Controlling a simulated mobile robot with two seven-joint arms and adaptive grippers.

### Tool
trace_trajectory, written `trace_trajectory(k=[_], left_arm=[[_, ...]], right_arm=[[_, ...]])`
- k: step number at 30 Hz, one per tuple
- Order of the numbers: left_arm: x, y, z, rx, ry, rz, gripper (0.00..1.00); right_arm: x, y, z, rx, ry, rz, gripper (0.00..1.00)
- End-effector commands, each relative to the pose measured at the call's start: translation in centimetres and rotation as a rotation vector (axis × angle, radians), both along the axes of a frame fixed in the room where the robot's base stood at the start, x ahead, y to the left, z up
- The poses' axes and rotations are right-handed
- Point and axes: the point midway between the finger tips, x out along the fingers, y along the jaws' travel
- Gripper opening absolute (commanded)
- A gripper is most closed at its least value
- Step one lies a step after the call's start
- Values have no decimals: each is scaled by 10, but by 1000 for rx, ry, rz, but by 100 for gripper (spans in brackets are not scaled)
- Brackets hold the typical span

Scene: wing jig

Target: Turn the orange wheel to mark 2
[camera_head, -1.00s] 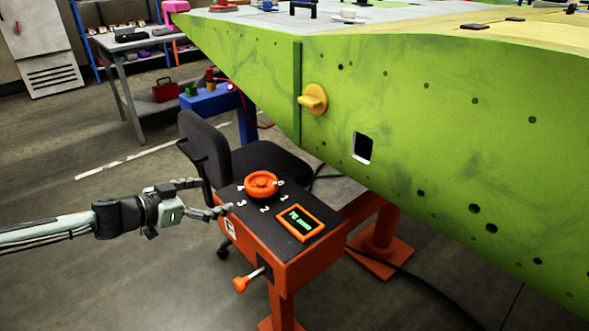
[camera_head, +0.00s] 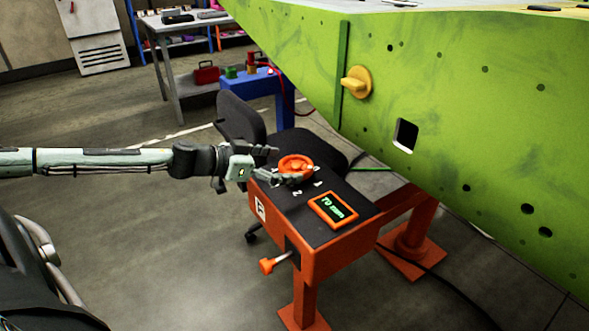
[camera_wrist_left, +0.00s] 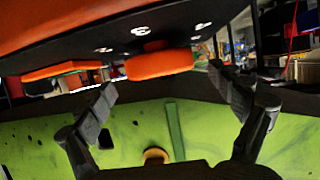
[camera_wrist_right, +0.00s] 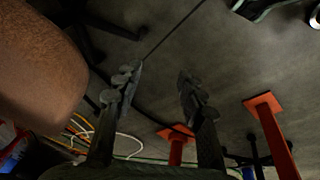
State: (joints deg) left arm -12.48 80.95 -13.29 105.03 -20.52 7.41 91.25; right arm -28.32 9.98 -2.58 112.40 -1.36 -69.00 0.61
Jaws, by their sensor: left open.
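The orange wheel (camera_head: 295,161) lies flat on the black top of an orange stand, with white numbers around it. Mark 2 (camera_head: 297,193) shows in front of it, mark 1 to the right; the rest are covered by the gripper. My left gripper (camera_head: 280,166) is open at the wheel's left side, one finger across its near edge. In the left wrist view the wheel (camera_wrist_left: 160,65) shows between the spread fingers; whether they touch it I cannot tell. My right gripper (camera_wrist_right: 157,82) is open and empty above the floor.
The stand (camera_head: 335,248) carries an orange-framed display (camera_head: 333,210) reading 70 mm and an orange-knobbed lever (camera_head: 267,266) on its front. A black chair (camera_head: 240,117) stands behind it. A green wing panel (camera_head: 470,120) with a yellow knob (camera_head: 357,82) overhangs at the right.

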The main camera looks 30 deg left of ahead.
Motion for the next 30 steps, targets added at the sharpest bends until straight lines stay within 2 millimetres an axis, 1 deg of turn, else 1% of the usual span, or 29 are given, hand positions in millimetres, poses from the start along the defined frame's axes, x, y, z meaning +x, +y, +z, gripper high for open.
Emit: trace_trajectory(k=[3, 5, 15, 28, 29, 30], left_arm=[[7, -2, -2, 3, -6, 1, 93], [10, -2, 0, 0, -6, 4, 93], [24, -10, -9, 0, -2, 4, 93], [26, -13, -12, 1, -1, 1, 93], [26, -13, -12, 1, -1, 1, 92], [26, -13, -12, 1, -1, 1, 87]], right_arm=[[1, -1, 10, -7, -8, 0, 40], [0, -1, 8, -5, -1, 0, 40], [-2, 0, -10, 6, 8, 0, 40], [-2, 1, -14, 9, 6, 1, 40], [-2, 1, -14, 9, 6, 1, 40], [-2, 1, -14, 9, 6, 1, 40]])
